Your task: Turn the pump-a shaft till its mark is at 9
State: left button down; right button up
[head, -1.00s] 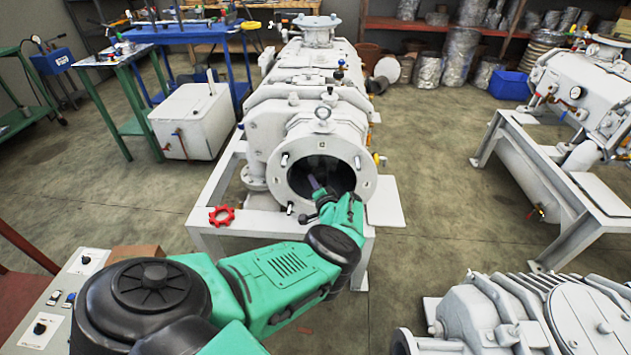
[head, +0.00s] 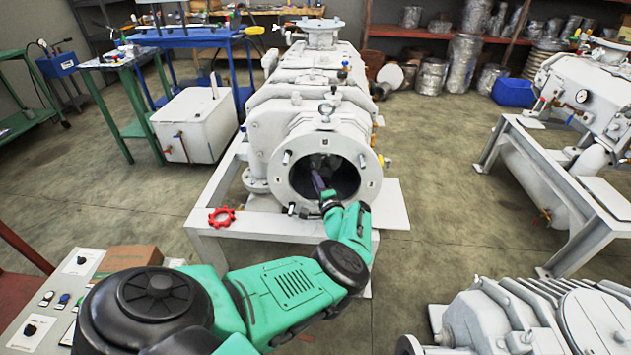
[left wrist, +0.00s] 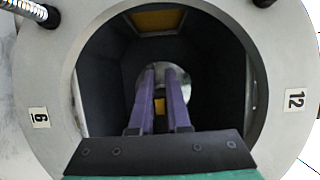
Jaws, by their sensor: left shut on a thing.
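Pump-a is the large pale machine (head: 280,135) in the middle of the head view, with a round open flange (head: 368,165) facing me. The left wrist view shows the flange (left wrist: 285,125) with a 12 label (left wrist: 294,99) on the right and a 6 label (left wrist: 39,117) on the left. My left gripper (head: 318,178) reaches into the dark bore. Its purple fingers (left wrist: 160,72) are shut on a shaft deep inside, mostly hidden by them. A small yellow patch (left wrist: 159,106) shows between the fingers; I cannot tell whether it is the mark. My right gripper is not in view.
A red handwheel (head: 221,217) sits on the frame below the flange. The bore walls surround my fingers, and a larger yellow patch (left wrist: 155,20) shows at the bore's top. A second pump (head: 580,95) stands at right. Another grey machine (head: 520,320) lies at front right.

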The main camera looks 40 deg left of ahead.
pick_arm(q)
jog(key=shift+w+d+r, duration=0.2)
jog(key=shift+w+r, duration=0.1)
jog(key=c, duration=0.9)
grip_release()
jog(key=shift+d+f, duration=0.1)
jog(key=shift+f, duration=0.1)
jog(key=shift+w+f, duration=0.1)
